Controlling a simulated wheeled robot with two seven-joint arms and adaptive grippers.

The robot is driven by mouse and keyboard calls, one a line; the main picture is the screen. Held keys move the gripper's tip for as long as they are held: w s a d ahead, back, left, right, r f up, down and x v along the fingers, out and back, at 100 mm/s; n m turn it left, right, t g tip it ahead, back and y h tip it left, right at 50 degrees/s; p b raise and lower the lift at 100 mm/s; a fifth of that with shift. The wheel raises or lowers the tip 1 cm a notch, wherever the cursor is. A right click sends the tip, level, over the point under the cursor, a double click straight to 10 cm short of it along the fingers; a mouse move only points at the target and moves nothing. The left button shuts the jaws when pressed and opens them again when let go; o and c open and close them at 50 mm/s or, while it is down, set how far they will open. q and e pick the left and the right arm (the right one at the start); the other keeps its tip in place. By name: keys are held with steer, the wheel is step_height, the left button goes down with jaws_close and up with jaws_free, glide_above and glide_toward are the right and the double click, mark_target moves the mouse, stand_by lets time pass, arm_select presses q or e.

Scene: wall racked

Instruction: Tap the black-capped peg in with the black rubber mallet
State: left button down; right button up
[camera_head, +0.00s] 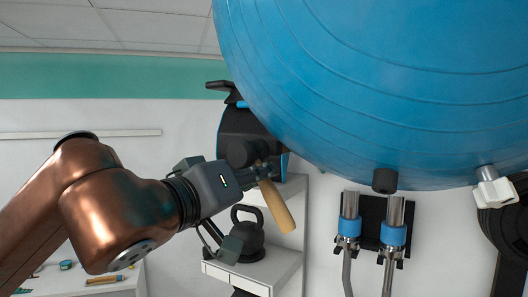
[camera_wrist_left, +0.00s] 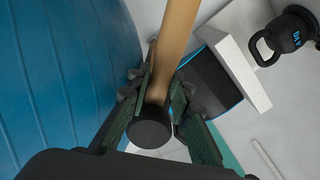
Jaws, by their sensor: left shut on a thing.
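My left gripper (camera_head: 262,172) is shut on the wooden handle of the mallet (camera_head: 277,207), close to its black head (camera_head: 240,152). The handle slants down to the right. In the left wrist view the handle (camera_wrist_left: 176,38) passes between my fingers (camera_wrist_left: 158,95), with a round black end (camera_wrist_left: 151,127) close to the camera. The black-capped peg (camera_head: 385,180) shows at the lower edge of the large blue ball (camera_head: 390,90), right of the mallet and apart from it. How deep it sits is hard to tell. My right gripper is not in view.
A white-capped peg (camera_head: 493,187) with a metal shaft shows at the ball's lower right. Two metal tubes with blue bands (camera_head: 393,236) hang on the wall below the ball. A black kettlebell (camera_head: 248,235) stands on a white shelf (camera_head: 284,262). The ball fills the upper right.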

arm_select(q)
steer(key=shift+d, duration=0.15)
steer(key=b+v, duration=0.1)
steer(key=v, duration=0.4)
steer(key=shift+s, duration=0.15)
stand_by(0.4)
